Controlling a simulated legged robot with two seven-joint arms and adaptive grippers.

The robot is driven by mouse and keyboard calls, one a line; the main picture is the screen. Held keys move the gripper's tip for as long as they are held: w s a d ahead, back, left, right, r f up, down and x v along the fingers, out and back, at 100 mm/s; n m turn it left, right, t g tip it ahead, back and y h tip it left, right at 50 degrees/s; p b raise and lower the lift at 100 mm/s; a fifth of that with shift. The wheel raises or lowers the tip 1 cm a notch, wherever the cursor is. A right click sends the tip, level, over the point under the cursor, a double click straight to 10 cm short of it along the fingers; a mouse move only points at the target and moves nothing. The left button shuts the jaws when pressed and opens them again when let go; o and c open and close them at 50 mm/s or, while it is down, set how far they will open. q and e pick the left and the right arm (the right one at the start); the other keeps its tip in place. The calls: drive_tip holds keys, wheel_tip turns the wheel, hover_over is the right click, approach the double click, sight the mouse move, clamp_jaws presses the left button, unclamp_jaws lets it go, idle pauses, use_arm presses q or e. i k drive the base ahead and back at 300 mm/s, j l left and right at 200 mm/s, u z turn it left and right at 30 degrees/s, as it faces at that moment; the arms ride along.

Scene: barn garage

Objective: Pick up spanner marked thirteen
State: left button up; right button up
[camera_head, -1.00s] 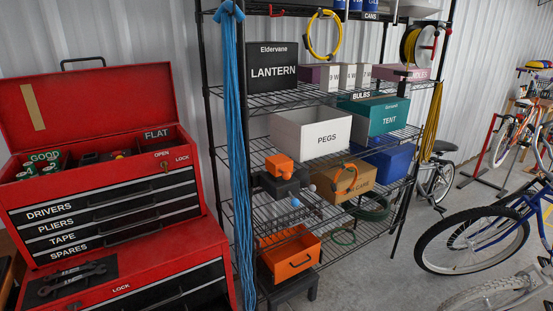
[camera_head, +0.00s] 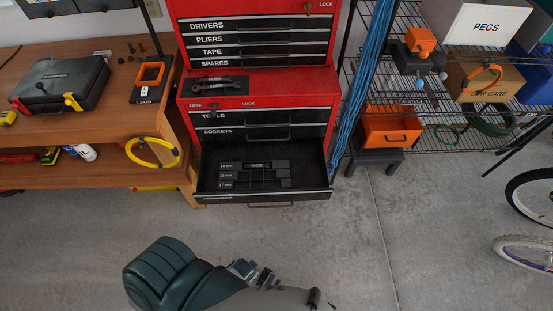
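A spanner drawer (camera_head: 318,184) at the bottom of the red lower chest stands open. In it lies a dark holder (camera_head: 283,183) with small white labels on its left; the middle one seems to read 13 mm. One dark spanner (camera_head: 258,165) shows in the top row of the holder; whether the lower rows hold spanners I cannot tell. More dark spanners (camera_head: 215,87) lie on a black mat on top of the lower chest; their markings are too small to read.
A wooden bench (camera_head: 110,125) with a dark case (camera_head: 62,85) stands left. A wire rack (camera_head: 450,140) with an orange bin (camera_head: 390,128) stands right. A dark green ribbed object (camera_head: 165,275) is at the bottom. The concrete floor (camera_head: 350,240) before the drawer is clear.

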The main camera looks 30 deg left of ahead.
sight(200, 79)
drive_tip(key=j+u, duration=0.1)
drive_tip(key=u, duration=1.4)
